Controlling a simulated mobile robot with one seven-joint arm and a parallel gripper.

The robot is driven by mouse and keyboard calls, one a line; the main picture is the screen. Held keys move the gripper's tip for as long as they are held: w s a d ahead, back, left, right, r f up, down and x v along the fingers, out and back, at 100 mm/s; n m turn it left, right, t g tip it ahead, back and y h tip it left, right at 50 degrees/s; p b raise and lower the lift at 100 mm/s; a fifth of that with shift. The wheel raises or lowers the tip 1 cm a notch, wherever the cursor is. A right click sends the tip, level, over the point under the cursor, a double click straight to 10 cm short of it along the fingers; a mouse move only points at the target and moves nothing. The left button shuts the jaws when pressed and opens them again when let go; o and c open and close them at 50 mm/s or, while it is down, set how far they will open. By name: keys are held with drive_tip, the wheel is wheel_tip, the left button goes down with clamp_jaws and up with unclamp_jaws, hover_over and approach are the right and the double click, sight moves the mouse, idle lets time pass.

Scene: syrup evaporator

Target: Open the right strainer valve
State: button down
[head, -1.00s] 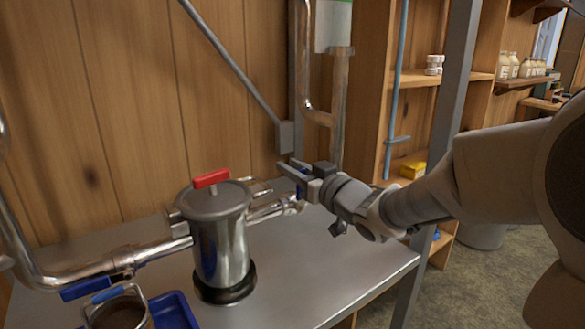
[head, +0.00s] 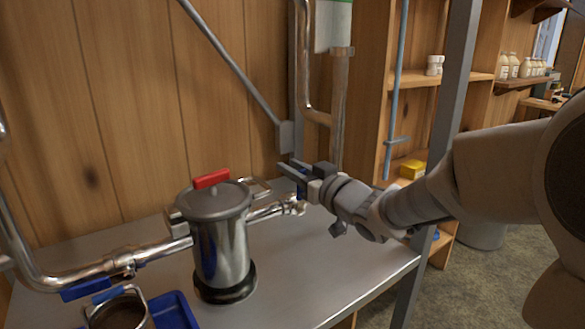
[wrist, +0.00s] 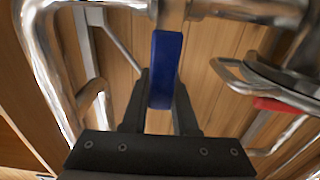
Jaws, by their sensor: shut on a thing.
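The right strainer valve sits on the pipe to the right of the steel strainer pot (head: 220,245). Its blue handle (wrist: 166,68) hangs down from the pipe in the wrist view. In the head view only a little of the blue shows between my fingers. My gripper (head: 292,176) reaches in from the right and is shut on the blue handle. In the wrist view my gripper's dark fingers (wrist: 160,98) lie on either side of the handle's lower part. The valve body is partly cut off at the top of the wrist view.
A red handle (head: 211,178) tops the pot's lid. Another blue valve handle (head: 85,290) is on the left pipe, above a blue tray (head: 172,310). A vertical pipe (head: 338,110) stands behind my gripper. The metal table (head: 320,262) is clear at front right.

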drive_tip(key=shift+r, duration=0.1)
drive_tip(key=m+p, duration=0.1)
drive_tip(key=p, duration=0.1)
drive_tip(key=w+d+m+p, duration=0.1)
drive_tip(key=p, duration=0.1)
drive_tip(key=shift+d+r, duration=0.1)
drive_tip(key=shift+d, duration=0.1)
drive_tip(key=m+p, duration=0.1)
drive_tip(key=d+m+p, duration=0.1)
drive_tip(key=p, duration=0.1)
drive_tip(key=shift+w, duration=0.35)
drive_tip(key=shift+w+d+f+m+p, duration=0.35)
drive_tip(key=shift+d+f+m+p, duration=0.2)
drive_tip(key=shift+m+p, duration=0.55)
drive_tip(key=d+f+m+p, duration=0.1)
drive_tip(key=w+m+p, duration=0.1)
drive_tip(key=m+p, duration=0.1)
drive_tip(key=shift+d+f, duration=0.35)
drive_tip(key=shift+w+d+f+m+p, duration=0.3)
drive_tip(key=shift+f+m+p, duration=0.3)
drive_tip(key=shift+m, duration=0.25)
drive_tip(key=shift+w+d+f+m+p, duration=0.15)
drive_tip(key=shift+d+f+m+p, duration=0.1)
drive_tip(key=shift+f+m+p, duration=0.4)
drive_tip(key=shift+m, duration=0.3)
